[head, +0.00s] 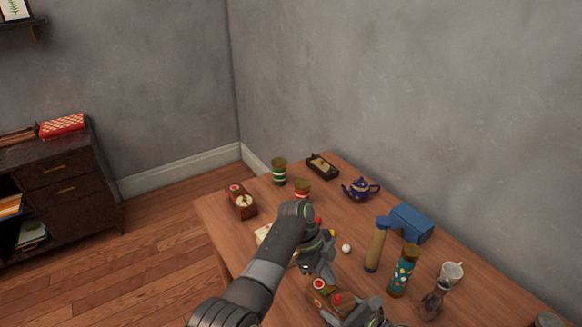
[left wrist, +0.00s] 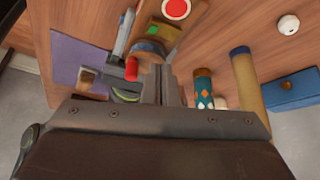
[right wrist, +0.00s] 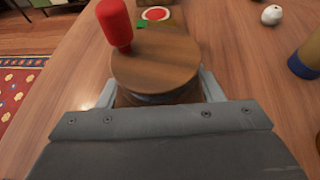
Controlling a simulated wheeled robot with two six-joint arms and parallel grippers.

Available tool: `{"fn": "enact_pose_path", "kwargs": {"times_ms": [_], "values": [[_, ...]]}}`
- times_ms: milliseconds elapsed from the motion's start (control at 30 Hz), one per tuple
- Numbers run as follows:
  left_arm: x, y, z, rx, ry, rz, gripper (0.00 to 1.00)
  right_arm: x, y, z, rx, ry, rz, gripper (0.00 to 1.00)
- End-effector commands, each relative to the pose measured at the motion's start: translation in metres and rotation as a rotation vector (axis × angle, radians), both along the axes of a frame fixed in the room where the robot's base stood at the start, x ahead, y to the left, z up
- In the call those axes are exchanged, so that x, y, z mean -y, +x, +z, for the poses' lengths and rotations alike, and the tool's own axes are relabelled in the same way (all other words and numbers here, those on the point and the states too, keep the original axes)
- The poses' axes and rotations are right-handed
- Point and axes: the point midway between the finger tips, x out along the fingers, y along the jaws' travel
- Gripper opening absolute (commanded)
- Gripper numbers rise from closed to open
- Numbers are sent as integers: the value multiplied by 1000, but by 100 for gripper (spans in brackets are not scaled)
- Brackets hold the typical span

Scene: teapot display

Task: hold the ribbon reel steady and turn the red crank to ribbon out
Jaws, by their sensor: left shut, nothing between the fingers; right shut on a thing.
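The ribbon reel is a round wooden drum on a base with a red-and-white disc; its wooden top (right wrist: 155,62) fills the middle of the right wrist view. The red crank knob (right wrist: 115,24) stands upright at the top's far-left edge; it also shows in the head view (head: 337,299) and left wrist view (left wrist: 131,70). My right gripper (right wrist: 155,98) is shut around the drum, its fingers on both sides. My left gripper (left wrist: 165,72) is shut and empty, close to the reel and apart from the knob in its wrist view. In the head view my left arm hides part of the table.
A blue teapot (head: 361,189) and striped jar (head: 279,172) stand farther back. The table's left edge is near.

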Motion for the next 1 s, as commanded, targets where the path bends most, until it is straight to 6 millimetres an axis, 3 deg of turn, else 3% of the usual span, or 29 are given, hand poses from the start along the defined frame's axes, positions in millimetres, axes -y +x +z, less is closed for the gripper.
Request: {"fn": "enact_pose_path", "kwargs": {"times_ms": [1000], "values": [[3, -4, -7, 1, 0, 0, 0, 0, 0, 0, 0, 0, 0, 26]]}}
